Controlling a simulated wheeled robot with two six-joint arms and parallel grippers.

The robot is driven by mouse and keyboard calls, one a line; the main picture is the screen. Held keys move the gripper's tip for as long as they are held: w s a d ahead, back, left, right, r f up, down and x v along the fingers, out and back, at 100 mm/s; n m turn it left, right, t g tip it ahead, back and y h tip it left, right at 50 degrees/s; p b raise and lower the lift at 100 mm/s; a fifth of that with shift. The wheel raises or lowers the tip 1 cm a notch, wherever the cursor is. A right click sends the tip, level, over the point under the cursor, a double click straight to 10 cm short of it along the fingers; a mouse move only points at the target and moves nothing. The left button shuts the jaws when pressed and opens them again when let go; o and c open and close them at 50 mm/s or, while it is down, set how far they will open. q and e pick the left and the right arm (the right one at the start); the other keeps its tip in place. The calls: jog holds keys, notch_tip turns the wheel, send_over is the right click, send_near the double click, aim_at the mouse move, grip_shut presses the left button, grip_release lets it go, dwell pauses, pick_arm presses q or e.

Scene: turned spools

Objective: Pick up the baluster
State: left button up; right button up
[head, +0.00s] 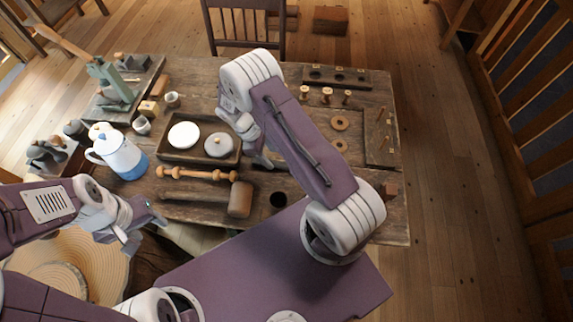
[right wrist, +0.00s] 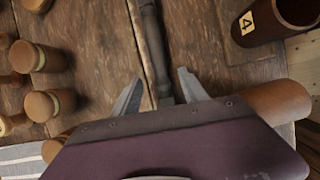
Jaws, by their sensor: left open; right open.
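The baluster (head: 197,173) is a pale turned wooden piece with beads along it. In the head view it lies crosswise on the workbench, in front of the dark tray and behind the mallet (head: 240,198). My left gripper (head: 148,229) is open and empty, to the left of and nearer than the baluster, apart from it. My right gripper (head: 264,160) is right of the baluster, partly hidden by my own arm. In the right wrist view its fingers (right wrist: 157,92) are apart, with a dark rod-like tool (right wrist: 153,50) beneath them. I cannot clearly identify the baluster there.
The tray (head: 200,160) holds a white and a grey round piece. A blue-white enamel pot (head: 122,157) stands left of the baluster. A dark cup (head: 278,200) is right of the mallet. Several brown spools (right wrist: 38,57) and a container marked 4 (right wrist: 275,22) show in the wrist view.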

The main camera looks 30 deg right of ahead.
aim_at(275, 163)
jog(key=x, duration=0.4)
jog(key=shift+f, duration=0.2)
grip_shut()
jog(key=shift+r, duration=0.15)
jog(key=shift+r, duration=0.25)
jog(key=r, duration=0.4)
jog(key=shift+s+d, duration=0.4)
jog(key=s+d+r, duration=0.6)
jog(key=s+d, duration=0.1)
jog(key=shift+s+d+b, duration=0.25)
jog(key=shift+s+b, duration=0.05)
jog(key=shift+b, duration=0.1)
jog(key=shift+r, duration=0.15)
